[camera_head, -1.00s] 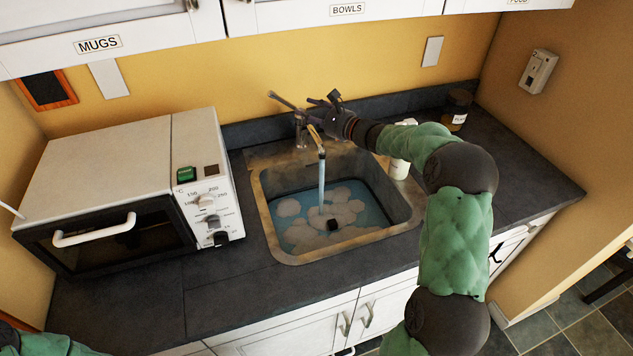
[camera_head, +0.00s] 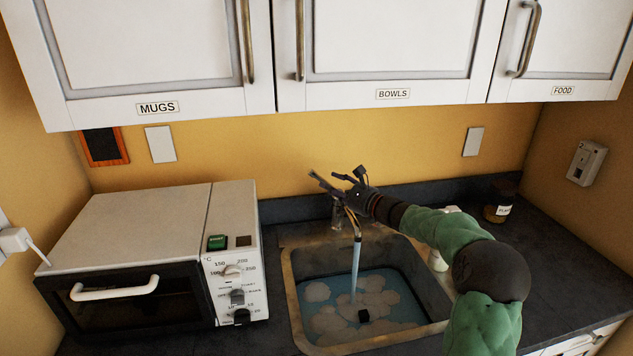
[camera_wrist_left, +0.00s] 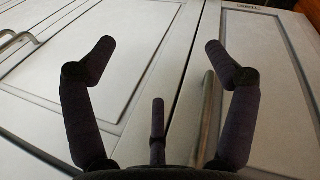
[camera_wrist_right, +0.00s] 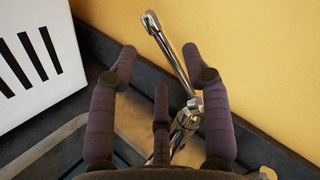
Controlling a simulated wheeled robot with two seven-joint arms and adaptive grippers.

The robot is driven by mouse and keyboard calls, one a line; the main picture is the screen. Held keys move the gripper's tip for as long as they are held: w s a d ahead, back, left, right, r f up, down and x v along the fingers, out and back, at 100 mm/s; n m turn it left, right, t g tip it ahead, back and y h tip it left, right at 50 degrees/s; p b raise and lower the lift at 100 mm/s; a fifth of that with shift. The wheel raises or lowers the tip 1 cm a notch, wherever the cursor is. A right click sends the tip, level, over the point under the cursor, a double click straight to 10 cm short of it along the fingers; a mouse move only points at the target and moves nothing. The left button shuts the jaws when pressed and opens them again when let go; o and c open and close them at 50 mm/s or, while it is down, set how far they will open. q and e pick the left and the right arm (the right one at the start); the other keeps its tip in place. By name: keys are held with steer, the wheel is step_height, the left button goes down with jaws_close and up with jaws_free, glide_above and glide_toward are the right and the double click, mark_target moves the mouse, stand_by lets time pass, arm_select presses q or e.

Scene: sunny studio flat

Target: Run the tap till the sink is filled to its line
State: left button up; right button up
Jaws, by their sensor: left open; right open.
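The tap (camera_head: 338,210) stands behind the sink (camera_head: 291,290), its chrome lever (camera_wrist_right: 165,48) raised at a slant. A blue-tinted stream (camera_head: 356,265) falls from the spout. Blue water with pale foam patches (camera_head: 372,300) covers the sink floor, its surface below the rim. I cannot make out the fill line. My right gripper (camera_head: 345,182) is open at the tap; in the right wrist view its fingers (camera_wrist_right: 158,55) are on either side of the lever. Contact is unclear. My left gripper (camera_wrist_left: 158,47) is open and empty before white cabinet doors, outside the head view.
A white oven (camera_head: 135,225) stands left of the sink. Wall cabinets (camera_head: 390,50) hang above. Bare worktop (camera_head: 545,260) lies at the right.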

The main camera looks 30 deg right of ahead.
mark_target(318, 179)
steer(key=x, duration=0.7)
steer(key=shift+b, duration=0.3)
